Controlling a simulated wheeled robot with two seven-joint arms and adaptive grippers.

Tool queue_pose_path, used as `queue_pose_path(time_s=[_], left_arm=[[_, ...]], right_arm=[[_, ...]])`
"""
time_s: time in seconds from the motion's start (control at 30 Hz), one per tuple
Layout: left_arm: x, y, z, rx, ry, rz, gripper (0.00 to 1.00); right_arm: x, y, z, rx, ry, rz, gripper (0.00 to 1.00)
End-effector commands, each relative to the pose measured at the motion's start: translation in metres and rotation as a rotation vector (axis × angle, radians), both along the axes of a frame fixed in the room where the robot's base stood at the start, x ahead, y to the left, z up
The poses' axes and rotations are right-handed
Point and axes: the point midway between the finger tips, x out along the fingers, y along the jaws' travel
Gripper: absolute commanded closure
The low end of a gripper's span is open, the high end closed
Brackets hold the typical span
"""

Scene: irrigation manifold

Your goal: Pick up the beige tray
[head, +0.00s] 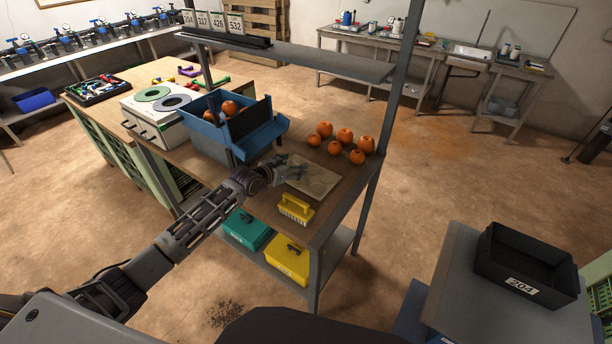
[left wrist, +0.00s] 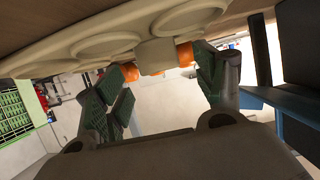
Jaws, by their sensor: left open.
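The beige tray (head: 314,176) lies flat on the wooden workbench, in front of the pumpkins. In the left wrist view the beige tray (left wrist: 90,42), with rounded cup shapes, fills the top of the picture at close range. My left gripper (head: 290,172) is at the tray's left side, low over the bench. In the wrist view my left gripper (left wrist: 163,88) has its green-padded fingers spread apart, with part of the tray's edge showing beyond the gap. I cannot tell whether a finger touches it. My right gripper is not in view.
A blue bin (head: 225,130) with pumpkins stands left of the gripper. Several loose pumpkins (head: 344,136) sit behind the tray, and a yellow brush (head: 296,209) lies in front. A shelf post (head: 385,110) rises at the bench's right. A black crate (head: 527,264) stands at the lower right.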

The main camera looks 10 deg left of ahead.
Motion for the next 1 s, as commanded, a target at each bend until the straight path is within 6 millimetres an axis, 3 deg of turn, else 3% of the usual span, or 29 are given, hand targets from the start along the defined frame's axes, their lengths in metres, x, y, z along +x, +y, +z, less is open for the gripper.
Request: queue_pose_path(time_s=[0.3,0.83,1.0], left_arm=[[0.018,-0.008,-0.007,0.0,-0.001,0.0,0.3],[0.019,-0.008,-0.009,0.0,0.0,0.0,0.3],[0.019,-0.008,-0.009,0.0,0.0,0.0,0.51]], right_arm=[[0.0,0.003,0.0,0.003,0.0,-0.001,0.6],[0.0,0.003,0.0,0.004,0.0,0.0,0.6],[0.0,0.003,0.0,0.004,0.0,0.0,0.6]])
